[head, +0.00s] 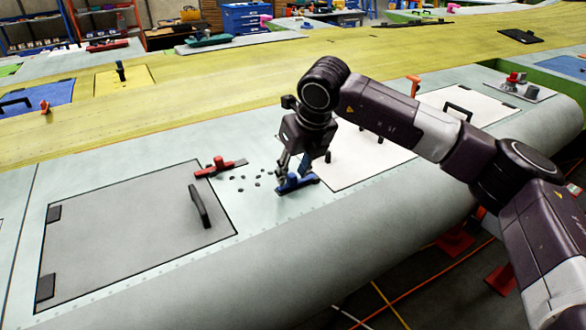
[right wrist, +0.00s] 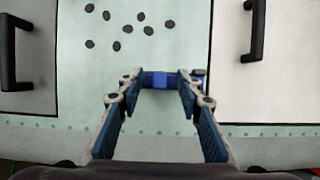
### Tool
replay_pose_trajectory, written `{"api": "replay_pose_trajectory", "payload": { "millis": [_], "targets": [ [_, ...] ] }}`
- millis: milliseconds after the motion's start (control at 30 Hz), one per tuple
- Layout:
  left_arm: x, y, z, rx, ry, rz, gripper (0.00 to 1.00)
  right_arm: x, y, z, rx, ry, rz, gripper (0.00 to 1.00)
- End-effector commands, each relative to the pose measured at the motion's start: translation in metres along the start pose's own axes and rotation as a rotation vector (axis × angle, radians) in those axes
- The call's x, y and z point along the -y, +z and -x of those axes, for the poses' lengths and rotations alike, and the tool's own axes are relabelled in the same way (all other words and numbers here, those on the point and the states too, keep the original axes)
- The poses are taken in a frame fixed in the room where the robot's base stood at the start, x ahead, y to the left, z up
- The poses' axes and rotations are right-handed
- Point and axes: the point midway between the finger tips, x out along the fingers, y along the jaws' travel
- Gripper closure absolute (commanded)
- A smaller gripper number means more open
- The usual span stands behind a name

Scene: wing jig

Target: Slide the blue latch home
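The blue latch (head: 297,184) sits on the pale wing skin, beside the edge of the white panel. In the right wrist view the blue latch (right wrist: 160,80) lies between and just past my fingertips, with a brighter blue block in its middle. My right gripper (head: 291,170) is just above the latch, pointing down. In the right wrist view the fingers of the right gripper (right wrist: 162,90) are apart, with gaps on both sides of the block. Whether they touch the latch ends I cannot tell. My left gripper is not in view.
A red latch (head: 220,167) sits at the corner of a grey panel (head: 120,240) with a black handle (head: 200,207). Several dark dots (head: 257,184) lie between the latches. A white panel (head: 365,158) is to the right. The skin curves down in front.

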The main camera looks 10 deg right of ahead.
Motion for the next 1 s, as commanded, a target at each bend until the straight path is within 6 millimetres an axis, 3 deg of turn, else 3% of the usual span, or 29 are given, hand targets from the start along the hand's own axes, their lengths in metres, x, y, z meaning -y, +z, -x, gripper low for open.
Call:
{"api": "replay_pose_trajectory", "payload": {
  "millis": [167, 467, 767, 1000],
  "targets": [
    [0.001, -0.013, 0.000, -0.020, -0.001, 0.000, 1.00, 0.000, 0.000, 0.000, 0.000, 0.000, 0.000, 0.67],
    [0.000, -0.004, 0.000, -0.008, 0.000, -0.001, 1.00, 0.000, 0.000, 0.000, -0.001, 0.000, 0.000, 1.00],
    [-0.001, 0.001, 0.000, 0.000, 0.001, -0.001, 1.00, 0.001, 0.000, 0.000, 0.000, 0.000, 0.000, 1.00],
    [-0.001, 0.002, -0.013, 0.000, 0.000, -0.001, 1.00, 0.033, -0.001, -0.002, 0.000, -0.003, -0.006, 1.00]
  ]
}}
